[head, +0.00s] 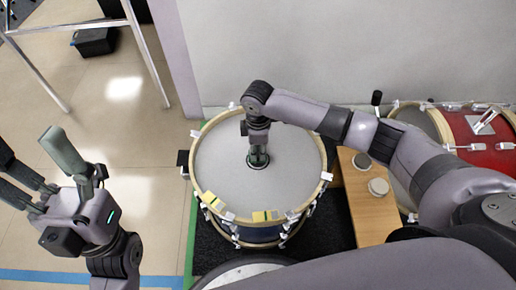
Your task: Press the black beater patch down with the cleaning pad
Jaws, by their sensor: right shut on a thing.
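The drum (222,165) stands upright, with its pale grey head facing up. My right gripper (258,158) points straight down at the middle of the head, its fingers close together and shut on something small. The dark round beater patch (258,166) shows as a rim around the fingertips; the fingers cover most of it. The cleaning pad is mostly hidden by the fingers, and I cannot make out its outline or whether it touches the patch. My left gripper (36,164) is open and empty at the far left, away from the drum, its fingers spread.
Yellow-and-grey pieces (268,215) sit at the drum's near rim. A wooden board (367,222) to the right carries two pale round discs (379,187). A red drum (484,150) stands farther right. A grey wall rises behind. The floor at left is mostly clear.

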